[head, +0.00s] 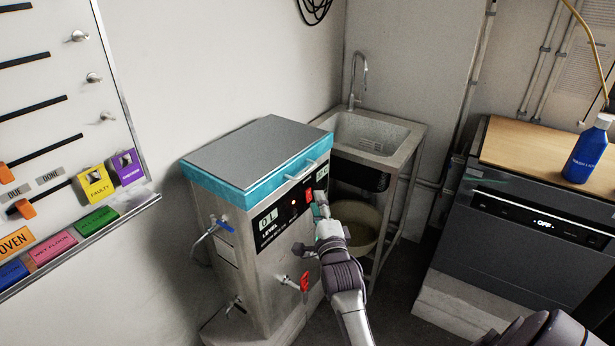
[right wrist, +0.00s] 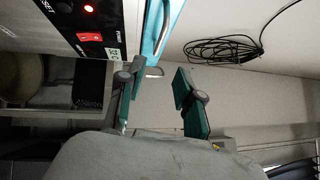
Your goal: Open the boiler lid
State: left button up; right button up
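The boiler (head: 262,240) is a metal box left of centre in the head view. Its lid (head: 255,150) has a grey top and a teal rim and lies shut. A pale handle (head: 301,173) is on the lid's front rim. My right gripper (head: 321,208) is in front of the boiler's control panel, just below and right of the handle. In the right wrist view my right gripper (right wrist: 157,98) has its fingers apart with nothing clearly held. The teal lid rim (right wrist: 169,22) and part of a handle (right wrist: 154,72) show beyond the fingers. My left gripper is not in view.
A metal sink (head: 372,135) stands behind and right of the boiler, with a bucket (head: 355,225) below. Red-handled tap (head: 304,282) sticks out of the boiler's front. A dishwasher (head: 530,220) with a blue bottle (head: 587,155) on top stands at right.

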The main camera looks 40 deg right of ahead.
aim_at(307, 171)
jog(key=b+x, duration=0.6)
jog(key=x, duration=0.7)
jog(key=shift+w+f, duration=0.1)
jog(key=shift+w, duration=0.05)
grip_shut()
